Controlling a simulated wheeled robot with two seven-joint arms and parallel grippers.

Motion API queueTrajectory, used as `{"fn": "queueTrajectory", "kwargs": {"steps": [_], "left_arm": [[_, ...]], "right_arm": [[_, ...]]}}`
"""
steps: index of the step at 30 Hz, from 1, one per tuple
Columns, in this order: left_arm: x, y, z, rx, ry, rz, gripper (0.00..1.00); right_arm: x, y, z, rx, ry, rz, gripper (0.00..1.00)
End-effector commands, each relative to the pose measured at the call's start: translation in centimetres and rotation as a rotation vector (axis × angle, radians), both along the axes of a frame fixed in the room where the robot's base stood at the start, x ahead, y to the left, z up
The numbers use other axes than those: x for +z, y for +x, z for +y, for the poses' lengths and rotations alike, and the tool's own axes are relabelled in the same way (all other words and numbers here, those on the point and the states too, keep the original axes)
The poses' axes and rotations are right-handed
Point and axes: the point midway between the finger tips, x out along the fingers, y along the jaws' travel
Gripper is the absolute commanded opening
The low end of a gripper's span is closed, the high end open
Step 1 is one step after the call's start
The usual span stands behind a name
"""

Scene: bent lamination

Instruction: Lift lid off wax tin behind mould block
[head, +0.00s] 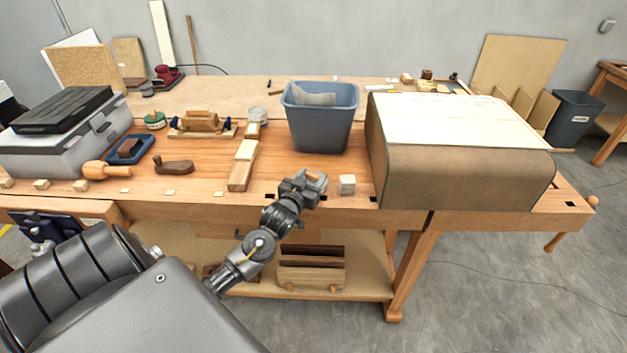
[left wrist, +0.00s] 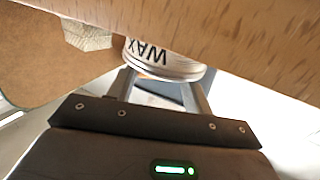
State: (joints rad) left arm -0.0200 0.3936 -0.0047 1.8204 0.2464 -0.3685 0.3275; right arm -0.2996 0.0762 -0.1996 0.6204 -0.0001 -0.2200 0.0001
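The wax tin (left wrist: 160,60), pale with dark WAX lettering and a silvery rim, shows upside down in the left wrist view against the wooden bench top. My left gripper (head: 314,181) is over the bench's front edge. In the left wrist view its two fingers (left wrist: 158,84) are apart, with the tips close to the tin's rim. Contact with the lid cannot be told. The large brown curved mould block (head: 460,180) is right of the gripper. My right gripper is out of view.
A pale small block (head: 347,184) sits right of my left gripper. A blue-grey bin (head: 320,125) stands behind it, and a wooden strip (head: 241,172) lies to its left. A grey toolbox (head: 65,143) and a mallet (head: 100,170) occupy the left end.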

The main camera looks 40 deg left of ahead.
Motion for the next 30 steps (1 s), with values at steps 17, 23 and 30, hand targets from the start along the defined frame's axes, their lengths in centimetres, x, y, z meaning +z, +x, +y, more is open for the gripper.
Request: {"fn": "queueTrajectory", "kwargs": {"steps": [17,23,30], "left_arm": [[1.1,0.0,0.0,0.000,0.001,-0.003,0.28],[4.6,-1.3,-0.2,-0.002,0.002,-0.004,0.28],[9.5,-6.4,-1.1,-0.002,0.002,0.000,0.28]], "right_arm": [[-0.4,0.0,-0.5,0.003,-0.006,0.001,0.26],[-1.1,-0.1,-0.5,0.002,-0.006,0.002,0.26],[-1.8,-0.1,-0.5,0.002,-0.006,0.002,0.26]]}}
